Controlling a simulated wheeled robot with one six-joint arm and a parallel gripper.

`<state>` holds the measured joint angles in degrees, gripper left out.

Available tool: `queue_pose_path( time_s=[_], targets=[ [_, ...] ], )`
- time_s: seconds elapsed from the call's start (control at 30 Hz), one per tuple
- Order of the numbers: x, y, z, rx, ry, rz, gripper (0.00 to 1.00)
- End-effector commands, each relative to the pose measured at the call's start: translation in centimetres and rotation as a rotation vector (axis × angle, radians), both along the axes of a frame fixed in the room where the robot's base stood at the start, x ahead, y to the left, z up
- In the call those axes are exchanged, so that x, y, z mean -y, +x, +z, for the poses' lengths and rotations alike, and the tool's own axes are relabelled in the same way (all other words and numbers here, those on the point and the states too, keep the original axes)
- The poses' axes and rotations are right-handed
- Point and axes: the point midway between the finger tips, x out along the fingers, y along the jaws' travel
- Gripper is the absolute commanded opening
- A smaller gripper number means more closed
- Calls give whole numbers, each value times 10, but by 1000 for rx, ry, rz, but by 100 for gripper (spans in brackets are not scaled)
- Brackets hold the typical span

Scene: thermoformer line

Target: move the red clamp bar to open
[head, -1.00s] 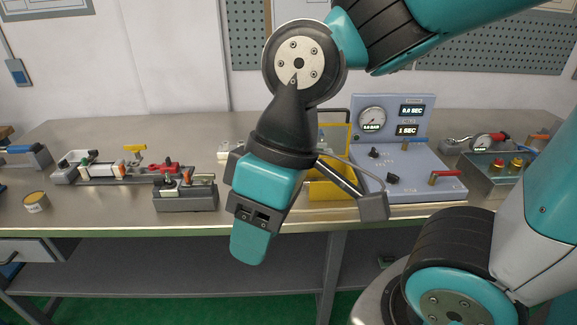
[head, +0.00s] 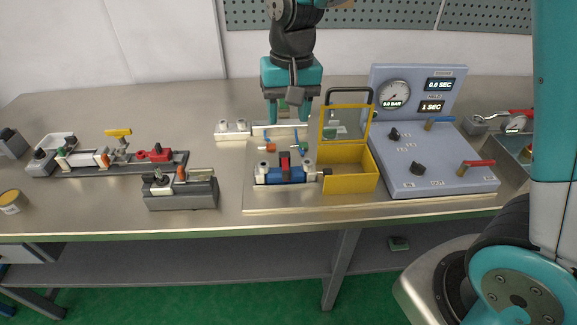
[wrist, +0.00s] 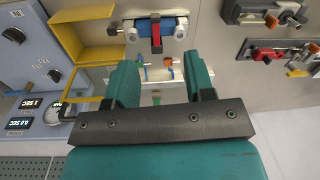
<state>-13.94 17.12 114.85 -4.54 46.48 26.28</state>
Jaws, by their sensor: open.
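A small red bar (head: 285,161) with dark parts stands upright at the middle of a blue and grey fixture (head: 285,177) on the bench plate. In the wrist view the same red bar (wrist: 156,34) lies across the blue fixture (wrist: 140,29), beyond my fingertips. My gripper (head: 288,115) is open and empty, pointing down behind the fixture in the head view. In the wrist view, my gripper (wrist: 158,75) has its two teal fingers apart, with nothing held between them. The fingers are clear of the red bar.
A yellow guard box (head: 350,169) with a raised frame stands right of the fixture. A blue-grey gauge panel (head: 438,165) is further right. Small blue and orange parts (head: 283,142) stand behind the fixture. Grey toggle fixtures (head: 181,190) are on the left.

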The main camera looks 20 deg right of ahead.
Motion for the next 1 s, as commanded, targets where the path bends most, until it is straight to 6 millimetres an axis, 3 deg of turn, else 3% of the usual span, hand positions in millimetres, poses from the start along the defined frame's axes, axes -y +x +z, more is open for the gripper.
queue_pose_path(
  time_s=[0.1,0.2,0.37,0.8,1.0],
  targets=[
    [7,26,-14,-16,-43,-112,49],
    [10,34,-22,-19,-59,-153,49],
    [11,35,-42,-21,-61,-160,49],
    [12,33,-140,-22,-60,-158,49],
    [12,34,-175,-20,-59,-158,49]
  ],
)
